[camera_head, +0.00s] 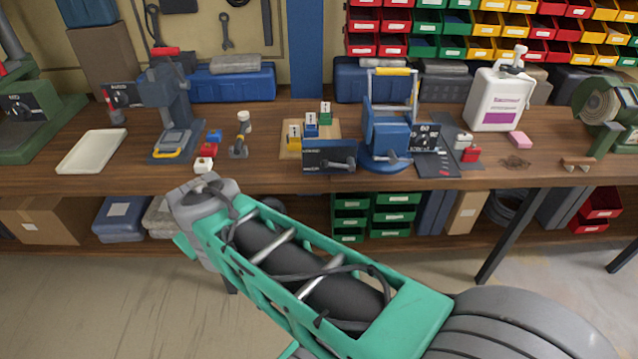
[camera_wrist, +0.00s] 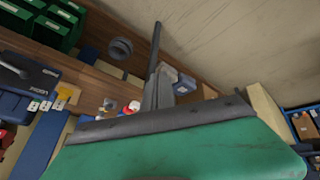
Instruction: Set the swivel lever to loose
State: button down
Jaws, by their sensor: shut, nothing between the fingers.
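A blue vise-like tool (camera_head: 385,132) with a yellow-topped handle stands on the bench, right of centre. A small grey lever (camera_head: 397,158) sticks out at its base. A dark plate (camera_head: 318,152) with pale lettering stands just left of it, with a dark bar (camera_head: 341,163) across its front. I cannot tell which of these is the swivel lever, or read its setting. A dark lettered block (camera_wrist: 35,83) also shows at the left of the wrist view. My gripper (camera_wrist: 157,28) is shut and empty, well apart from them; the head view does not show it.
The wooden bench (camera_head: 250,183) runs across the view. Small coloured blocks on a board (camera_head: 292,154), a blue-based press (camera_head: 168,100), a white tray (camera_head: 92,151) and a white jug (camera_head: 498,98) stand on it. Green drawers (camera_head: 350,220) sit below. My arm crosses the foreground.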

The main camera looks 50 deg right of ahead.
jog(key=w+d+f+n+t+h+b, duration=0.1)
jog(key=d+f+n+h+b, duration=0.1)
jog(key=d+f+h+b, duration=0.9)
jog(key=w+d+f+n+t+b, duration=0.1)
jog(key=w+d+f+n+b, duration=0.15)
jog(key=d+b, duration=0.95)
jog(key=s+d+f+n+t+h+b, duration=0.7)
jog(key=d+n+b, duration=0.4)
jog(key=n, duration=0.6)
jog(key=shift+g+h, duration=0.3)
jog(key=shift+g, duration=0.2)
jog(key=p+x, duration=0.3)
jog(key=x, duration=0.6)
jog(key=r+p, duration=0.2)
jog(key=r, duration=0.1)
jog(key=shift+d+r, duration=0.15)
jog(key=shift+d, duration=0.25)
